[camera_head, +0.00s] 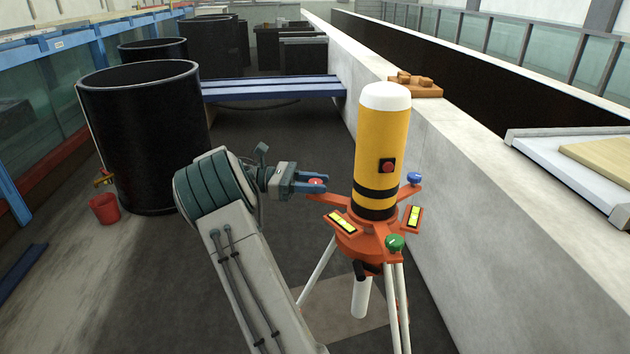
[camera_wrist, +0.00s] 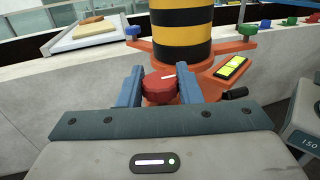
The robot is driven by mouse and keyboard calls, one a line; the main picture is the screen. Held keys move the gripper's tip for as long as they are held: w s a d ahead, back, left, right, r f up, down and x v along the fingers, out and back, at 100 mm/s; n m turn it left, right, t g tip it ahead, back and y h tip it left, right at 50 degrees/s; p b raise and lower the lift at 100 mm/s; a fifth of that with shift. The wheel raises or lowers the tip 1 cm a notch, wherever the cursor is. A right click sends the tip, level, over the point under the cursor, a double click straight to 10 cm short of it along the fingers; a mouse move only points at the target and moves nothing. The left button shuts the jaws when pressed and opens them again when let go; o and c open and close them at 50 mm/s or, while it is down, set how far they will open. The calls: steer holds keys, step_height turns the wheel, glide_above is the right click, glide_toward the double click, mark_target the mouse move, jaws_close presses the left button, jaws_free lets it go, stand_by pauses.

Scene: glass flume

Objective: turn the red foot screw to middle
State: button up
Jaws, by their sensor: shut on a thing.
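The red foot screw (camera_wrist: 160,87) is a faceted red knob with a white mark on its top, at the end of an orange arm of the tripod base. My gripper (camera_wrist: 160,88) has its two blue fingers on either side of the knob, shut on it. In the head view my gripper (camera_head: 316,182) reaches in from the left, and only a small part of the red foot screw (camera_head: 316,181) shows between the fingers. The yellow cylinder (camera_head: 382,150) with black bands stands upright on the orange base (camera_head: 362,242).
A blue foot screw (camera_head: 414,178) and a green foot screw (camera_head: 395,243) sit on the other arms. Yellow-green level vials (camera_head: 341,221) lie on the base. White tripod legs (camera_head: 317,270) stand below. A pale wall (camera_head: 470,210) runs close on the right.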

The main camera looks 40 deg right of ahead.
steer(key=o, duration=1)
steer(key=shift+c, duration=0.2)
steer(key=b+v, duration=0.1)
steer(key=v, duration=1.3)
steer(key=shift+b, duration=0.3)
steer(key=shift+s, duration=0.15)
